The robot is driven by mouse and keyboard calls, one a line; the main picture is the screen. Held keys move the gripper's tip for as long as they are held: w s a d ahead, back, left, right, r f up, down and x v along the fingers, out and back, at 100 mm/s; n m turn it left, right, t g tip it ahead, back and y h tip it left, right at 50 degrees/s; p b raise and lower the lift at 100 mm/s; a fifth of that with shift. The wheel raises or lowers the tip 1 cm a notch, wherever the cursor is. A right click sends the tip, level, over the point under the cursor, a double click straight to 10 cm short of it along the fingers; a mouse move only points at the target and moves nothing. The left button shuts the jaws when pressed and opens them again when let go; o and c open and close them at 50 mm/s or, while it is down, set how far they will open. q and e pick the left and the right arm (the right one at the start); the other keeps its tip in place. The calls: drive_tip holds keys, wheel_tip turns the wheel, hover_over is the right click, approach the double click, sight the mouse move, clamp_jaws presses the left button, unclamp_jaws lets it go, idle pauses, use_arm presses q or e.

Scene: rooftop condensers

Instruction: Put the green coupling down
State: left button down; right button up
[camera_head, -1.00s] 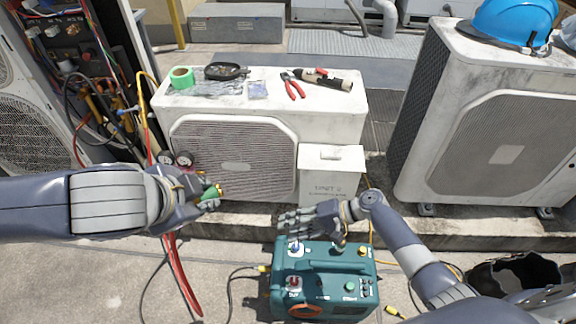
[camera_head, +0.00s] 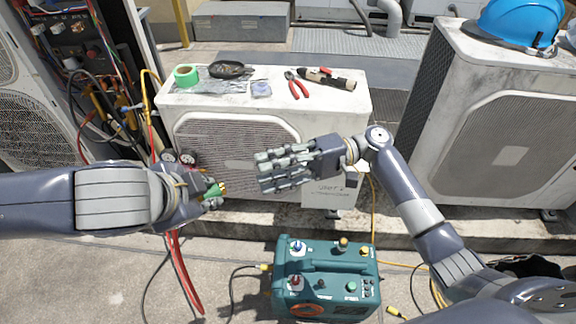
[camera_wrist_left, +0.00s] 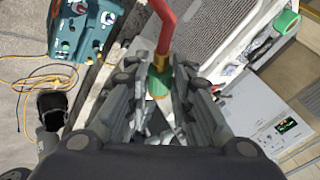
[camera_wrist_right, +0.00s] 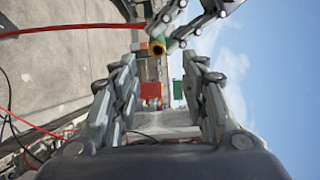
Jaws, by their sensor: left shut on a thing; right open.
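The green coupling (camera_head: 212,191) with a brass end is held in my left gripper (camera_head: 208,196), in front of the left side of the near condenser. In the left wrist view the coupling (camera_wrist_left: 158,82) sits between the fingers, with a red hose on its brass end. My right gripper (camera_head: 272,168) is open and empty, to the right of the coupling and apart from it, its fingers pointing left. In the right wrist view the coupling (camera_wrist_right: 157,46) shows brass end on, beyond the open fingers.
A teal pump unit (camera_head: 325,280) stands on the concrete below. The near condenser's top (camera_head: 230,103) carries green tape (camera_head: 186,76), red pliers (camera_head: 297,85) and other tools. A second condenser (camera_head: 480,120) with a blue helmet (camera_head: 518,22) stands at right. Hoses and cables lie on the ground.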

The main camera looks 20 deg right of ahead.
sight(220, 186)
drive_tip(key=a, duration=0.8)
drive_tip(key=shift+s, duration=0.3)
clamp_jaws()
use_arm(q)
drive_tip(key=c, duration=1.3)
unclamp_jaws()
